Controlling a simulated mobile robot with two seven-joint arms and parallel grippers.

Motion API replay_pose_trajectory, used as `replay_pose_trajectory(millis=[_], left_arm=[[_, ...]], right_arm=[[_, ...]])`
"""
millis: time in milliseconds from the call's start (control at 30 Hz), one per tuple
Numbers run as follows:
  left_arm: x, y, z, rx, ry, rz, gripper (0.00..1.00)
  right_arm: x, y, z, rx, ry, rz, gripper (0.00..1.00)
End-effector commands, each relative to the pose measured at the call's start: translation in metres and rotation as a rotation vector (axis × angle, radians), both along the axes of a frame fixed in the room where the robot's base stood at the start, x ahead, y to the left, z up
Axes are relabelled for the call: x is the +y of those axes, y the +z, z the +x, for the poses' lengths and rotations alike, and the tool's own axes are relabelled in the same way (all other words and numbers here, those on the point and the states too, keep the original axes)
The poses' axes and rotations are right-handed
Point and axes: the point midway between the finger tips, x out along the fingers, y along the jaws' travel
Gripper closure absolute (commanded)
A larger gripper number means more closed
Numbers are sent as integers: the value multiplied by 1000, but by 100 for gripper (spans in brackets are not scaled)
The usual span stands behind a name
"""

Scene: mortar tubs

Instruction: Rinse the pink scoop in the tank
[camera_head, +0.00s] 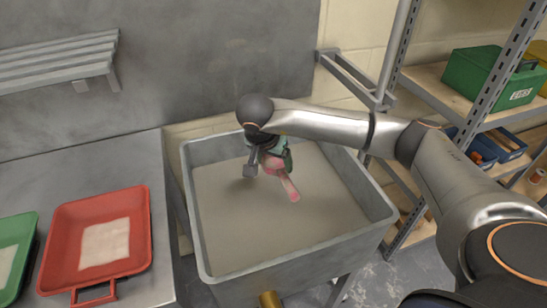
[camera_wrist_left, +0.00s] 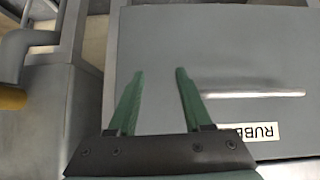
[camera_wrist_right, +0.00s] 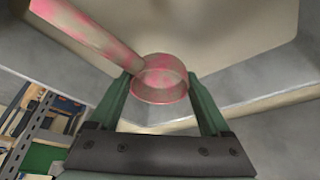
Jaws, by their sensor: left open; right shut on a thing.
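The pink scoop (camera_head: 288,187) is in my right gripper (camera_head: 268,160), over the grey tank (camera_head: 388,214). In the right wrist view the scoop's round cup (camera_wrist_right: 160,78) sits between the green fingers of my right gripper (camera_wrist_right: 160,92), and its handle points to the upper left. The scoop has greyish smears on its pink surface. The tank holds murky grey-brown liquid (camera_head: 240,220). I cannot tell whether the scoop touches the liquid. My left gripper (camera_wrist_left: 150,85) is open and empty in the left wrist view, above a grey surface; it does not show in the head view.
A red tray (camera_head: 142,235) with a pale patch and a green tray (camera_head: 8,262) sit on the grey bench left of the tank. A shelf rack (camera_head: 480,110) with a green box (camera_head: 485,75) stands at right. A label reading "RUBB" (camera_wrist_left: 262,131) shows below my left gripper.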

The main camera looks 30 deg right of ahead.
Motion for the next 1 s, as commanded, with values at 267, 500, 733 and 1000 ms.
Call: replay_pose_trajectory(millis=[267,500,733,1000], left_arm=[[-1,-24,-1,6,-2,0,50],[-8,-36,1,12,-13,-8,50],[-19,-40,10,0,-33,-24,50],[-29,-49,15,-1,-53,-34,50]], right_arm=[[0,-32,0,0,0,0,80],[0,-57,0,1,0,0,80],[0,-79,0,0,0,0,80],[0,-106,0,1,1,1,80]])
